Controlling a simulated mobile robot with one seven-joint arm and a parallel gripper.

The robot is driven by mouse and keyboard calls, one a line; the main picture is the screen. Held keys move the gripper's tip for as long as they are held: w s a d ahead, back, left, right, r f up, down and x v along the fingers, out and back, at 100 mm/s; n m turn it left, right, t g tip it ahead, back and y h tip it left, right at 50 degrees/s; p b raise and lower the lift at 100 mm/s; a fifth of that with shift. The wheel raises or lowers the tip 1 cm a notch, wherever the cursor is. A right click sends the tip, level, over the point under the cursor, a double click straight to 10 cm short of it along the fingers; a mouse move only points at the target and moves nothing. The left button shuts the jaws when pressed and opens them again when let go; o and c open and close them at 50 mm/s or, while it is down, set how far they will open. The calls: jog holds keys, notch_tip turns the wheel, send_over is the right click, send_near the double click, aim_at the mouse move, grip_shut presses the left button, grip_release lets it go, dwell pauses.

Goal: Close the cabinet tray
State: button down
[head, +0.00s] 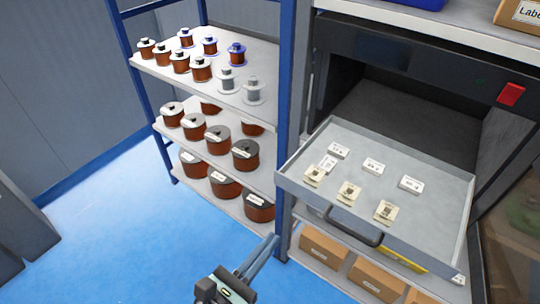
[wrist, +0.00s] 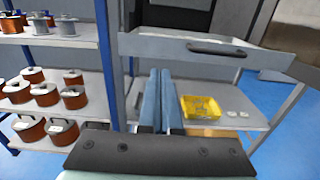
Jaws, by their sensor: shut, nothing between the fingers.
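The cabinet tray (head: 390,170) is a grey drawer pulled well out of the dark cabinet (head: 420,100) on the right in the head view. Several small white and beige parts lie in it. Its dark handle (head: 352,229) is on the front panel; the tray front (wrist: 165,46) and handle also show at the top of the wrist view. My gripper (head: 272,242) is shut and empty, in front of the tray and to the left of its handle. In the wrist view my gripper (wrist: 161,78) points forward below the tray's front panel, and I see no clear contact.
A blue-framed shelf rack (head: 287,100) with several wire spools stands left of the cabinet. Below the tray is a shelf with cardboard boxes (head: 322,245) and a yellow bin (wrist: 200,107). The blue floor (head: 110,245) is clear at the left.

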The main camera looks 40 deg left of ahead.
aim_at(307, 197)
jog(key=w, duration=1.1)
jog(key=shift+p, duration=0.3)
